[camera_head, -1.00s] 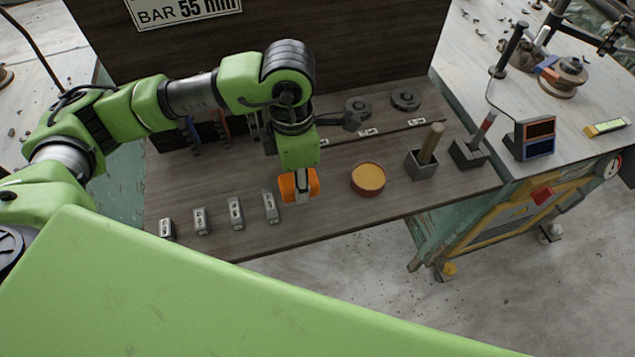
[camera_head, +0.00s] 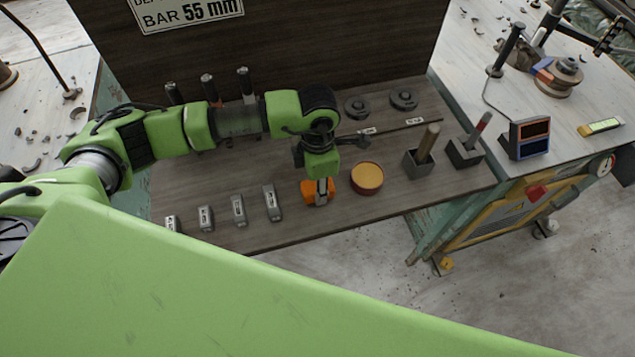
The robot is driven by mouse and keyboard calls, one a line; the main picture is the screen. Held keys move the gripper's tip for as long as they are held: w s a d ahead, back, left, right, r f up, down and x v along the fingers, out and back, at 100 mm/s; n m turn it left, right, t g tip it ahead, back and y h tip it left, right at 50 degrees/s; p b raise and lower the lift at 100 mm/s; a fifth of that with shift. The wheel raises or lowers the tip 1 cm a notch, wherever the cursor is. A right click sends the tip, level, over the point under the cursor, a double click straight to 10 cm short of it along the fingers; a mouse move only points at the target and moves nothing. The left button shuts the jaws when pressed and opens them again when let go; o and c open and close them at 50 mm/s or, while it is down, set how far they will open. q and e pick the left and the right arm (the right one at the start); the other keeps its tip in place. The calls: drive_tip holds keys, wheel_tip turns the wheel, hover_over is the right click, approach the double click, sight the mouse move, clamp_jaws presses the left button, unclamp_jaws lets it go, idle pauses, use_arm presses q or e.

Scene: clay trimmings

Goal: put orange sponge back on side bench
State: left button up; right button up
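The orange sponge (camera_head: 308,193) is at the middle front of the wooden bench board (camera_head: 330,222), just left of a round red-rimmed dish (camera_head: 366,177). My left gripper (camera_head: 321,198) points down over the sponge. Its fingers straddle the sponge, with orange showing on both sides, and it looks shut on it. The gripper hides part of the sponge. I cannot tell whether the sponge touches the board or hangs slightly above it. My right gripper is out of view.
Several small metal blocks (camera_head: 239,210) stand in a row left of the sponge. Two dark boxes holding handled tools (camera_head: 421,161) stand right of the dish. Dark round pieces (camera_head: 403,99) lie behind. An upright sign board (camera_head: 330,45) closes the back.

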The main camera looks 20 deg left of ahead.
use_arm(q)
drive_tip(key=shift+f, duration=0.1)
drive_tip(key=shift+f+b, duration=0.15)
drive_tip(key=shift+b, duration=0.15)
drive_tip(key=o, duration=1.1)
drive_tip(key=shift+r, duration=0.2)
drive_tip(key=shift+r+p, duration=0.15)
drive_tip(key=shift+p, duration=0.25)
drive_tip(key=shift+r+b, duration=1.45)
drive_tip(key=shift+r, duration=4.5)
